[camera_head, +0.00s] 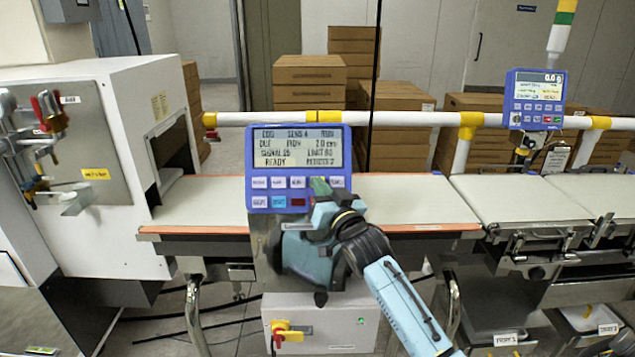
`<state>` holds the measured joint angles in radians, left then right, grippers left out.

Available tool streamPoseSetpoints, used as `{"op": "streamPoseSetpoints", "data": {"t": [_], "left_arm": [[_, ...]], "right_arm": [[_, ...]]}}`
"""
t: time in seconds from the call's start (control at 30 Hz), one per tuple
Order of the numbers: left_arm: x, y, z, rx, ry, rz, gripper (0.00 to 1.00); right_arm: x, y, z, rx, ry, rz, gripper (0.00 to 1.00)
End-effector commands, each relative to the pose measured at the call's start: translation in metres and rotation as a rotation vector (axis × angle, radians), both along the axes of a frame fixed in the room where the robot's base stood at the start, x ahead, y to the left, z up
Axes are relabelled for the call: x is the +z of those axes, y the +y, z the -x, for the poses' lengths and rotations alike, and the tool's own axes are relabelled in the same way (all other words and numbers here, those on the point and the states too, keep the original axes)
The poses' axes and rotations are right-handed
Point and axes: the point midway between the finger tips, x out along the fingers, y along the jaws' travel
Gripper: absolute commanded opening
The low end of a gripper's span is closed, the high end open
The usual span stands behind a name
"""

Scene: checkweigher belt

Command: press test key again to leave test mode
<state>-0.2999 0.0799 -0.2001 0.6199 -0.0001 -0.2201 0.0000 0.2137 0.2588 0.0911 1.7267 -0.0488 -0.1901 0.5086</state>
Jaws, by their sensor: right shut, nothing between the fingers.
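The blue control panel (249,166) stands in front of the belt at the centre. Its screen (297,148) shows several lines of text, with "READY" at the lower left. Below the screen are two rows of keys, most of them pale, with one cyan key (279,202) and one dark red key (298,202) in the lower row. My right gripper (320,188) is shut and empty, with its tip at the right part of the keys. It covers some keys, so I cannot tell which one it touches, or whether it touches any. My left gripper is not in view.
A conveyor belt (410,198) runs behind the panel from a white machine (60,170) at the left. A second blue display (535,99) reading "0.0 g" stands at the right. A white guard rail (400,118) and brown cartons (308,82) are behind.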

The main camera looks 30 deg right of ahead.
Motion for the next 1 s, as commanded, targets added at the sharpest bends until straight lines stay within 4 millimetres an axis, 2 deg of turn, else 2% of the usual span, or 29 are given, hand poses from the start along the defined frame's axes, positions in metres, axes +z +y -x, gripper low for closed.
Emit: {"op": "streamPoseSetpoints", "data": {"t": [0.27, 0.63, 1.0], "left_arm": [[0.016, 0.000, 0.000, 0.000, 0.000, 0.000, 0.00], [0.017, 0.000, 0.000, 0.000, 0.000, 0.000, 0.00], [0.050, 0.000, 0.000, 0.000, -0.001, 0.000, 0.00]], "right_arm": [[0.007, 0.006, 0.010, -0.001, 0.002, 0.000, 0.00], [0.007, 0.008, 0.012, -0.001, 0.001, 0.000, 0.00], [0.025, 0.023, 0.038, 0.000, 0.003, -0.001, 0.00]]}}
